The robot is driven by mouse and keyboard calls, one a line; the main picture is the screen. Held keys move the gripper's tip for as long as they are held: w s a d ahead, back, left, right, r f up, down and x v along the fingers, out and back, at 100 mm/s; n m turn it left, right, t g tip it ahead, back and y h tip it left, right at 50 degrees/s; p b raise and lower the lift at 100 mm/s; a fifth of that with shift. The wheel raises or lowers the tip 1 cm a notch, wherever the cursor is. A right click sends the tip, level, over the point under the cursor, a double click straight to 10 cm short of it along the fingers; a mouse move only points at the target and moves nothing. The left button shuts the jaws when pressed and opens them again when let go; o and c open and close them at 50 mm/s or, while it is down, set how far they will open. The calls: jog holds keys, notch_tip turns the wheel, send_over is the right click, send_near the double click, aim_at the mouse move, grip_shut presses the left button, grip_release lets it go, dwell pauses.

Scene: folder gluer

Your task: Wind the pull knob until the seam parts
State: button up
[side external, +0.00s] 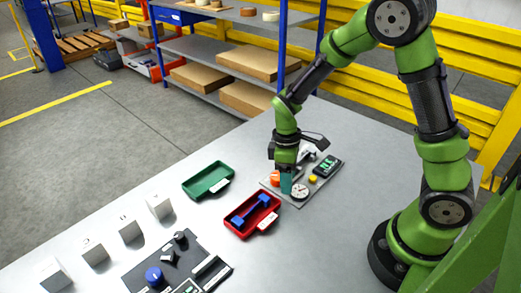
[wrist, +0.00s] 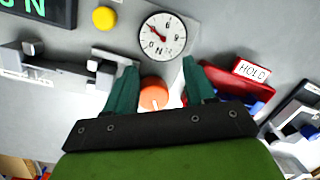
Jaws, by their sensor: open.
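An orange knob (wrist: 154,95) shows between the two teal fingers of my gripper (wrist: 160,65) in the wrist view. The fingers are open, with a gap on both sides of the knob. In the side view, the knob (side external: 275,178) shows just left of my gripper (side external: 286,188), partly covered by it. I cannot tell how far above the knob the fingertips are. I cannot make out a seam.
A yellow button (wrist: 104,18), a dark display (side external: 327,166) with green characters and a grey bracket (wrist: 60,68) share the plate. A red tray (side external: 236,229) holding a blue bar, a green tray (side external: 208,180) and a black panel (side external: 140,272) stand to the left.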

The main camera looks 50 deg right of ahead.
aim_at(276, 176)
jog(key=w+n, duration=0.1)
jog(key=w+a+n+t, duration=0.1)
jog(key=w+n, duration=0.1)
jog(key=shift+w+f+t, duration=0.1)
jog(key=shift+f+t, duration=0.1)
jog(key=shift+t, duration=0.1)
notch_tip(276, 176, up, 17)
jog(key=s+r+m+t, duration=0.2)
jog(key=s+m+t, duration=0.1)
jog(key=s+m, duration=0.3)
jog(key=s+a+r+m+t+y, duration=0.1)
jog(key=s+r+m+t, duration=0.2)
jog(key=s+m, duration=0.3)
jog(key=shift+s+a+r+m+t+y, duration=0.2)
jog(key=shift+s+a+m+t+y, duration=0.1)
jog(key=shift+m+t, duration=0.25)
jog(key=shift+a, duration=0.1)
